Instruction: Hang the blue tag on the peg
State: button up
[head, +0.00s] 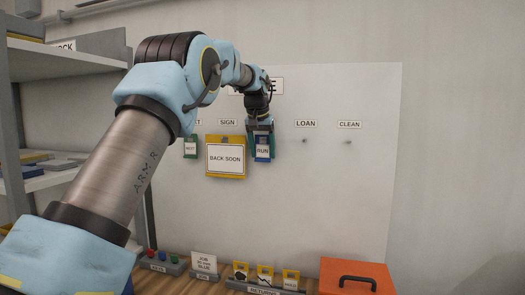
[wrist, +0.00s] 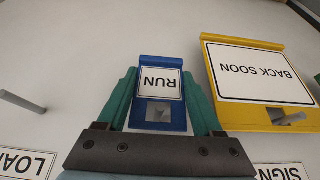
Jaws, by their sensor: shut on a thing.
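The blue tag (head: 263,154) has a white RUN label and hangs upright in my gripper (head: 261,140), in front of the white board. In the wrist view the blue tag (wrist: 160,66) appears upside down, between the two green fingers of my gripper (wrist: 159,76), which are shut on its sides. A square opening in the tag shows a pale shape inside; I cannot tell whether it is a peg tip. Bare pegs stand under LOAN (head: 305,141) and CLEAN (head: 348,143). The LOAN peg also shows in the wrist view (wrist: 24,102). Any peg behind the tag is hidden.
A yellow BACK SOON sign (head: 225,158) hangs close left of the blue tag, with a green tag (head: 190,148) beyond it. A shelf (head: 75,65) stands at the left. Below are a grey RETURNS rack (head: 263,289) and an orange box (head: 357,277). The board's right side is clear.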

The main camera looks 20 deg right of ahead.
dwell(0.4)
jog(key=o, duration=1.3)
jog(key=shift+o, duration=0.2)
jog(key=shift+r, duration=0.1)
